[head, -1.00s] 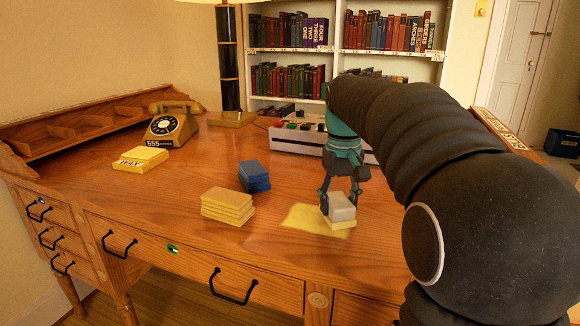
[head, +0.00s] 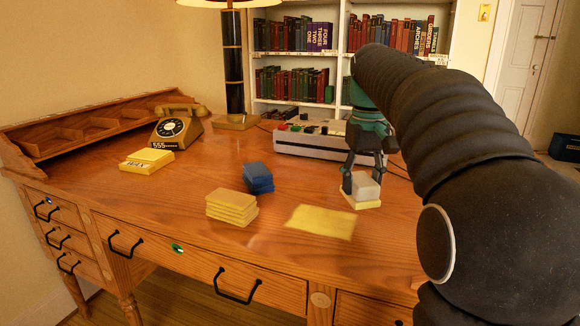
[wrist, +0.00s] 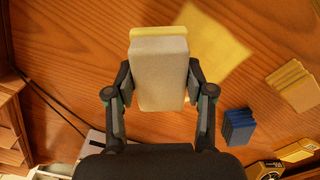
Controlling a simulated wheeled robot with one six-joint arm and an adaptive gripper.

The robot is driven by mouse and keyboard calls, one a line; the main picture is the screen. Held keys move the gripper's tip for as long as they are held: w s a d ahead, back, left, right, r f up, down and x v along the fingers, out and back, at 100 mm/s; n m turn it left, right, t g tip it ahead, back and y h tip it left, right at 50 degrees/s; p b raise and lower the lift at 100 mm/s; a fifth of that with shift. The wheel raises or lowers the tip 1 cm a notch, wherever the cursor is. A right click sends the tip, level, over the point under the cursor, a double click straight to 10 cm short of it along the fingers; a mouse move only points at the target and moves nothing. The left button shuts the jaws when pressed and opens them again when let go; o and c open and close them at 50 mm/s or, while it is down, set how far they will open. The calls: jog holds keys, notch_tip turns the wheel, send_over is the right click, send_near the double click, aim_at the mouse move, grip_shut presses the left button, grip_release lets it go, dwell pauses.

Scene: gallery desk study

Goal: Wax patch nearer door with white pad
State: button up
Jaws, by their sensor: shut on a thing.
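My gripper (head: 362,186) is shut on a white block-shaped pad (head: 367,187) with a yellow layer under it. The pad also shows between the fingers in the wrist view (wrist: 160,75). It is upright at the desk's right side, at or just above the wood; I cannot tell which. A pale yellow patch (head: 320,222) lies on the desk to the left of and in front of the pad, apart from it in the head view. In the wrist view the patch (wrist: 215,45) is partly hidden behind the pad. I make out only this one patch. A yellow wax box (head: 146,160) sits at the left.
A yellow stack (head: 232,208) and a blue stack (head: 258,177) stand left of the patch. A telephone (head: 174,130), a lamp (head: 233,75) and a grey console (head: 318,142) with buttons stand farther back. The white door (head: 520,65) is at the back right.

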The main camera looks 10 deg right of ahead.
jog(key=shift+r, duration=1.05)
